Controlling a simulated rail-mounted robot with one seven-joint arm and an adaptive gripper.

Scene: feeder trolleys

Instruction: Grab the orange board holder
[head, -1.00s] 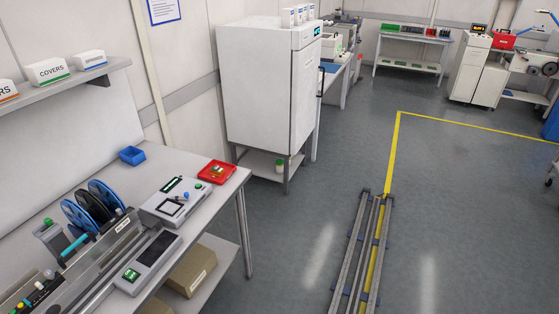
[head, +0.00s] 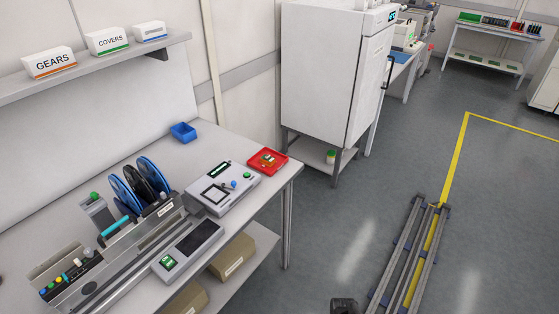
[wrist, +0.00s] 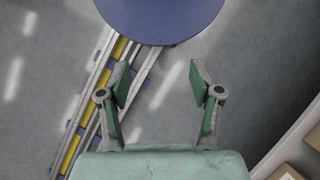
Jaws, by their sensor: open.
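I cannot make out an orange board holder for sure in either view. A red tray (head: 281,168) with small green and orange-brown parts in it sits at the far right corner of the near bench. On the far table, a row of small green, dark and red items (head: 484,20) stands, too small to tell apart. My gripper (wrist: 160,76) shows in the wrist view, open and empty, with its two green fingers apart above the grey floor. It is away from the bench top.
The near bench (head: 190,152) carries a blue bin (head: 183,132), a white device (head: 222,188) and a machine with blue reels (head: 127,194). A white cabinet (head: 325,75) stands behind. Floor rails (head: 408,262) run beside a yellow line. The floor to their right is clear.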

